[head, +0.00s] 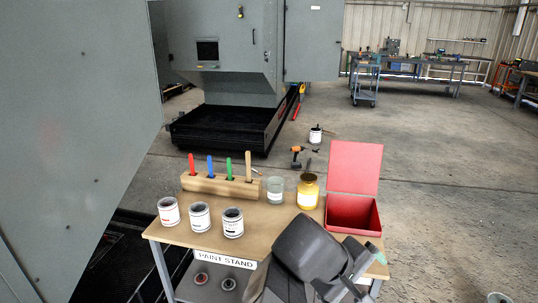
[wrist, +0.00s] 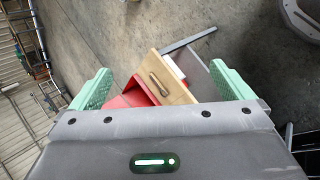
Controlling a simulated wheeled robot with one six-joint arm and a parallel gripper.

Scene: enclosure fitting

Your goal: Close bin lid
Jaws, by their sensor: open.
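The red bin (head: 352,212) stands at the right end of the wooden table, its lid (head: 354,167) raised nearly upright at the back. The red of the bin also shows in the wrist view (wrist: 128,98), partly hidden by my gripper's body. My gripper (head: 358,274) is in front of the bin at the table's front right corner, apart from the lid. In the wrist view its two green fingers (wrist: 162,86) are wide apart with nothing gripped between them.
The table (head: 262,225) also holds several paint cans (head: 200,215), a wooden block (head: 219,186) with coloured handles, a glass jar (head: 275,189) and a yellow jar (head: 307,192) just left of the bin. A grey cabinet (head: 75,110) fills the left. Floor right of the table is mostly clear.

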